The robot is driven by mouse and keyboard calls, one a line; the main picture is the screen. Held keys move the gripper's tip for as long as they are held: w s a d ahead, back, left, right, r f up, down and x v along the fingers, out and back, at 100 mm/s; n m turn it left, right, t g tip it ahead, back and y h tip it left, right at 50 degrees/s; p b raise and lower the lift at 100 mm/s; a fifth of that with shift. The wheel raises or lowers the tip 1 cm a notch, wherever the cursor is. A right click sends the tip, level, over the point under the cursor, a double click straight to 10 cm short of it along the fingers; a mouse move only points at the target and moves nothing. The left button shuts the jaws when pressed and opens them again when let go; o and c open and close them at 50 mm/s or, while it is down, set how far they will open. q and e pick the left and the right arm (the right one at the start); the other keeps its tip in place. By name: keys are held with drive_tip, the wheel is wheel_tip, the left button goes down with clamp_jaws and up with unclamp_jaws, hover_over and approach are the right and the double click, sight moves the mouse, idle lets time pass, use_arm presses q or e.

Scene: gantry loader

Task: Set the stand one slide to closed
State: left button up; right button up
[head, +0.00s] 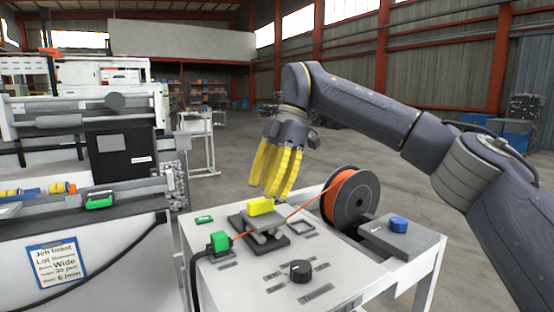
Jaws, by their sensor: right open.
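On the white stand table (345,288) a dark metal block (262,238) carries a yellow piece (260,206) on its top. A green block (219,241) with an orange cable stands at its left. No label marks which part is the stand one slide, and I cannot tell its setting. My right gripper (270,192), with yellow fingers, is open and empty, pointing down just above and behind the yellow piece. The fingertips look close to it, but I cannot tell if they touch. My left gripper is not in view.
An orange cable reel (352,200) stands right of the block, under my right arm. A grey box with a blue button (398,223) and a black knob (300,270) are nearby. A machine bench with a job ticket (56,262) and green clip (99,200) is at left.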

drive_tip(key=v, duration=0.8)
